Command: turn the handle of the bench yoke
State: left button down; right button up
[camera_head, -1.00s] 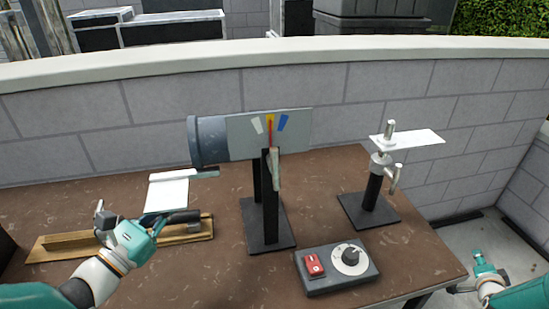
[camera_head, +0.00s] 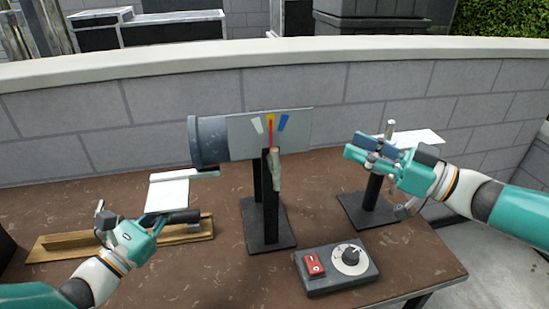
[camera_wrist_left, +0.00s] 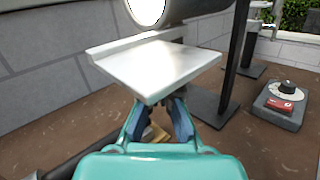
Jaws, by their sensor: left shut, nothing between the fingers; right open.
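The bench yoke appears to be the two-post black stand (camera_head: 267,228) mid-bench, holding a grey lamp-like cylinder (camera_head: 208,141). Its pale handle (camera_head: 275,169) is on the near post, below a red pointer and white, yellow and blue marks. My right gripper (camera_head: 360,151) is open and empty, right of the handle and apart from it, partly covering a small stand behind. My left gripper (camera_head: 128,229) is shut and empty at the left of the bench; in the left wrist view its fingers (camera_wrist_left: 160,112) are below a pale plate (camera_wrist_left: 160,68).
A control box (camera_head: 337,268) with a red switch and a dial sits at the front. The small stand (camera_head: 372,206) holds a white flat plate (camera_head: 422,137). A wooden piece (camera_head: 60,246) lies at left. A block wall (camera_head: 100,130) runs behind the bench.

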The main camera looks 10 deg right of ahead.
aim_at(275, 165)
jog(key=s+a+f+n+g+y, duration=0.1)
jog(key=s+a+n+g, duration=0.25)
jog(key=a, duration=0.25)
jog(key=shift+m, duration=0.35)
jog(key=x, duration=1.1)
jog(key=shift+s+a+f, duration=0.1)
jog(key=shift+s+a, duration=0.05)
jog(key=shift+s, duration=0.1)
grip_shut()
